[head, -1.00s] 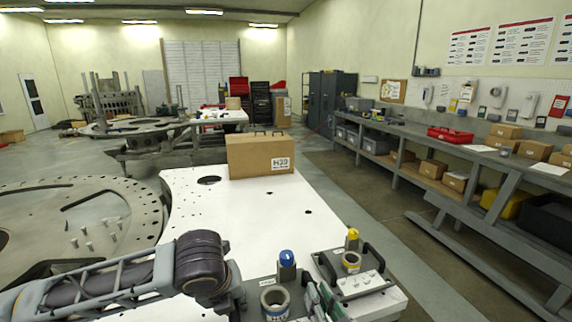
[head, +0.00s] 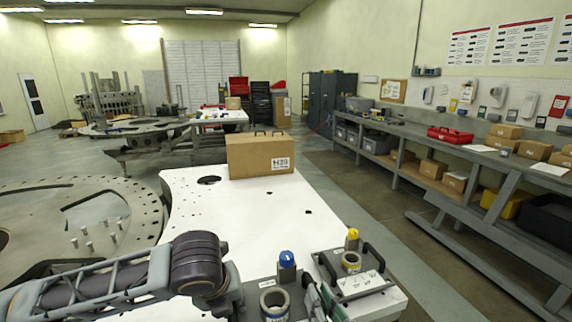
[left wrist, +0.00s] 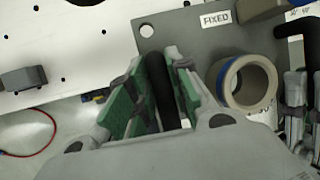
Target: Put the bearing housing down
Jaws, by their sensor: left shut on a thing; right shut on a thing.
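The bearing housing appears as a grey plate with a thick ring (head: 275,303) at the bottom of the head view. I cannot tell whether the plate touches the table.
A second housing (head: 350,284) with a yellow-marked ring and two black handles lies close on the right. A blue-capped post (head: 287,260) stands behind the held ring. A cardboard box (head: 260,156) stands farther back on the white table (head: 235,215). The table's middle is mostly clear.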

